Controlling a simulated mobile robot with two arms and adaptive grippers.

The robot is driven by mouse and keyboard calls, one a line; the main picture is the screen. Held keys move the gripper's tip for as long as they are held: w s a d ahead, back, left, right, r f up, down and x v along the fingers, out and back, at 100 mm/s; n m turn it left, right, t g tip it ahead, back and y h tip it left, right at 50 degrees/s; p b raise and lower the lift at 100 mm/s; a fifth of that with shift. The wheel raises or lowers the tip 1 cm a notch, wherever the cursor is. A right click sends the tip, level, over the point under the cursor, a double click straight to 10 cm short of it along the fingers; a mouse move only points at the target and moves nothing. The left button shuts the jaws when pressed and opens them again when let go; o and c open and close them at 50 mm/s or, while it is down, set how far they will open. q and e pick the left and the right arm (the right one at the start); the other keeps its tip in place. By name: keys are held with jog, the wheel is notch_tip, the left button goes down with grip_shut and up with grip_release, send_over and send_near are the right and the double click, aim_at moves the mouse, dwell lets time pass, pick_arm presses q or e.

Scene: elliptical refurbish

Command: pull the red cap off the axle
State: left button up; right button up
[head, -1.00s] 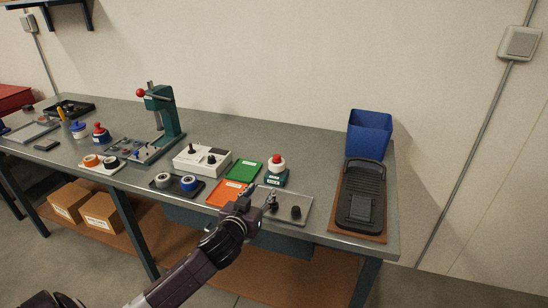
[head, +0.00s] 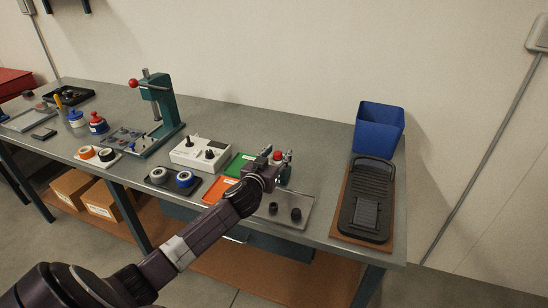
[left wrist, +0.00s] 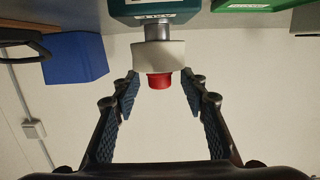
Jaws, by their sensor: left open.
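The red cap (left wrist: 159,81) shows in the left wrist view, beyond a white collar (left wrist: 158,56) on a short metal axle (left wrist: 158,32) from a teal base (left wrist: 155,12). That view appears upside down. In the head view the cap (head: 278,155) is partly hidden behind my left gripper (head: 283,163). My left gripper also shows in the wrist view (left wrist: 160,88); it is open, its fingertips on either side of the cap with a gap on both sides. Nothing is held. The axle and base are mostly hidden in the head view. My right gripper is out of view.
A grey tray (head: 304,200) with two dark knobs (head: 296,214) lies below the gripper. Green (head: 236,161) and orange (head: 217,192) trays lie to its left. A teal press (head: 160,100) stands farther left.

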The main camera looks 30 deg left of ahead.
pick_arm(q)
jog(key=shift+w, duration=0.2)
jog(key=shift+c, duration=0.7)
jog(key=c, duration=0.5)
grip_shut()
jog(key=shift+c, duration=0.5)
grip_release()
grip_shut()
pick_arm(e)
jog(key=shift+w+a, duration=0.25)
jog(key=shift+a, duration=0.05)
